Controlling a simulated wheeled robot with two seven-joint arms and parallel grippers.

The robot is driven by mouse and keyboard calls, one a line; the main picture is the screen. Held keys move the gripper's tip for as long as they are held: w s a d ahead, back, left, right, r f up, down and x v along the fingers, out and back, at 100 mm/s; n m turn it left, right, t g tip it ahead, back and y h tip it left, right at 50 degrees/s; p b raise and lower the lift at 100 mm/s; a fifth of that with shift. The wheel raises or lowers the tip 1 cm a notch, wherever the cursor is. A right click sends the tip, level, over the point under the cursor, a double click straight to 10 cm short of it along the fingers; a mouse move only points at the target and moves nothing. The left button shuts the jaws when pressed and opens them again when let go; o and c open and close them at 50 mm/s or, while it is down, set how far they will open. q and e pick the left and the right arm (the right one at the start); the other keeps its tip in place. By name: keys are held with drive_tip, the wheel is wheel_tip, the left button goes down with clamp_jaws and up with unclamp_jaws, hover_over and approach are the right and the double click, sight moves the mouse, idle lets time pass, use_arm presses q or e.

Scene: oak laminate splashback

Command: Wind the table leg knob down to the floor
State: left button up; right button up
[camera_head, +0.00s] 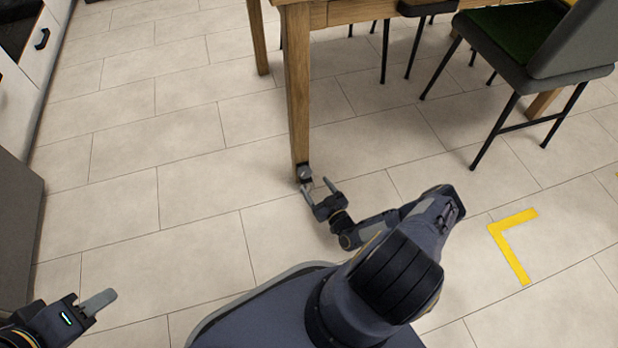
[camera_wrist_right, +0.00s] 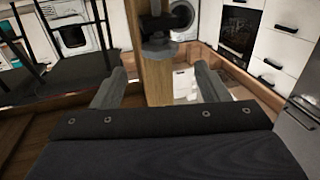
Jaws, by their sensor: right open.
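The wooden table leg (camera_head: 298,95) stands on the tiled floor. A small dark and grey knob (camera_head: 304,173) is at its foot; it also shows in the right wrist view (camera_wrist_right: 158,46), at upper middle beside the leg (camera_wrist_right: 152,85). My right gripper (camera_head: 318,187) is open, close to the knob. In the right wrist view its two fingers (camera_wrist_right: 161,72) stand wide apart, on either side of the leg, with the knob beyond the tips and nothing gripped. My left gripper (camera_head: 98,302) is far off at lower left; only one grey finger shows clearly.
A chair with a green seat (camera_head: 515,42) stands right of the leg under the table (camera_head: 350,10). A yellow corner mark (camera_head: 512,250) lies on the floor at right. White cabinets (camera_head: 20,105) line the left edge. The floor left of the leg is clear.

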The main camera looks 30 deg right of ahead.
sight(309, 176)
drive_tip(key=w+b, duration=0.1)
drive_tip(key=w, duration=0.4)
drive_tip(key=shift+w+b, duration=0.15)
drive_tip(key=shift+b, duration=0.15)
drive_tip(key=shift+w, duration=0.5)
drive_tip(key=shift+c, duration=0.2)
drive_tip(key=c, duration=1)
